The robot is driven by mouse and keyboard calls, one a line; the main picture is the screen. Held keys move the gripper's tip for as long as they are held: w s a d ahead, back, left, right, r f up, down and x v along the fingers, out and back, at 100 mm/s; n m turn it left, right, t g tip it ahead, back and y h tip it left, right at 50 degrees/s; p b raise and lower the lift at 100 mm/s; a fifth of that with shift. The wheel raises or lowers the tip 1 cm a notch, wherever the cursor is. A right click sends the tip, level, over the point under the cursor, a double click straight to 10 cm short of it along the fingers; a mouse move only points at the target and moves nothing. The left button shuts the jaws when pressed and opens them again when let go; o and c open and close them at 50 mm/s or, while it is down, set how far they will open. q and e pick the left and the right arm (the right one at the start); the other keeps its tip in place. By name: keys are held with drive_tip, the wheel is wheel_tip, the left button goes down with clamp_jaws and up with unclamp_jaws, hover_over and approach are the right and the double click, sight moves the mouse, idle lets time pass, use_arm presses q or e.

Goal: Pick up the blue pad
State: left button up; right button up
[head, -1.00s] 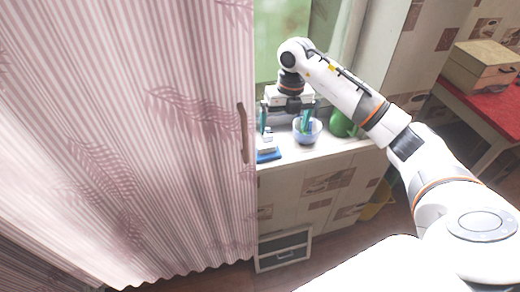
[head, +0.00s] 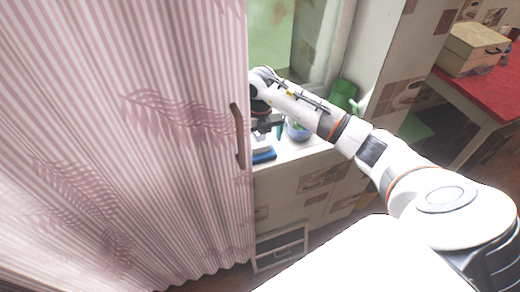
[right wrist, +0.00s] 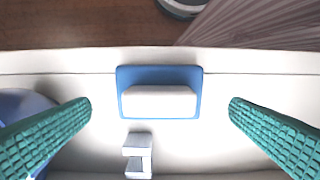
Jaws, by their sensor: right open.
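The blue pad (head: 263,156) lies on the white counter by its front edge, beside the striped curtain. In the right wrist view the blue pad (right wrist: 160,75) is a flat blue piece with a white block (right wrist: 158,102) on it. My left gripper is not in view.
A blue bowl (head: 297,131) stands right of the gripper; its side shows close to a finger in the right wrist view (right wrist: 22,103). A small white object (right wrist: 138,155) lies near the pad. A green container (head: 343,95) stands farther right. The striped curtain (head: 130,130) fills the left.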

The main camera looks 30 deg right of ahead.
sight(261, 145)
drive_tip(key=f, duration=0.1)
drive_tip(key=f+p, duration=0.1)
drive_tip(key=f, duration=0.1)
drive_tip(key=shift+s+f, duration=0.2)
drive_tip(key=shift+f, duration=0.25)
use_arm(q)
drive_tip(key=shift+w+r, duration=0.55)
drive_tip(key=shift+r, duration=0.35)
use_arm(e)
drive_tip(key=shift+w, duration=0.1)
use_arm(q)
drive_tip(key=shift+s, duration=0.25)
use_arm(e)
drive_tip(key=c, duration=0.9)
